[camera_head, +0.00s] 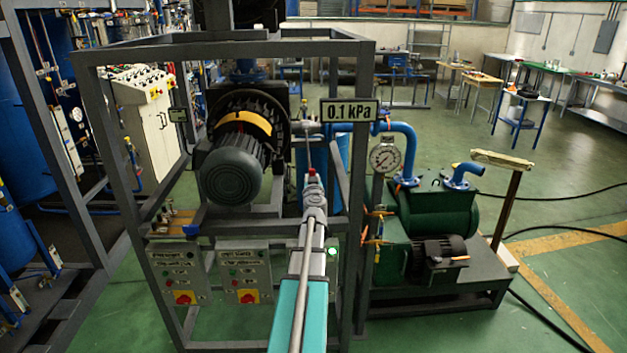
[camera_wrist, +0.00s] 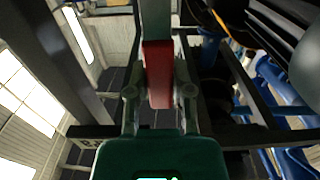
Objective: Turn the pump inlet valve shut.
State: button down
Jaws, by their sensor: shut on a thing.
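My gripper (camera_head: 313,190) is at the end of my arm, in front of the frame and left of the 0.1 kPa sign. In the wrist view its two fingers (camera_wrist: 159,92) are shut on a red valve handle (camera_wrist: 158,72), one finger on each side. Only a small red tip of the handle (camera_head: 312,172) shows in the head view; my gripper hides the rest. The valve body and its pipe joint cannot be made out. The green vacuum pump (camera_head: 430,215) stands right of the frame with blue pipes on top.
A dark metal frame (camera_head: 362,110) surrounds my gripper's area. The 0.1 kPa sign (camera_head: 349,111) and a round gauge (camera_head: 384,157) are to the right. A grey motor (camera_head: 230,172) is close on the left. Control boxes (camera_head: 245,270) are below.

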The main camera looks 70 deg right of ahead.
jog(key=shift+c, duration=2.4)
grip_release()
jog(key=shift+w+a, duration=0.1)
jog(key=shift+w, duration=0.1)
jog(key=shift+s, duration=0.1)
jog(key=v, duration=1.2)
jog(key=shift+r, duration=0.1)
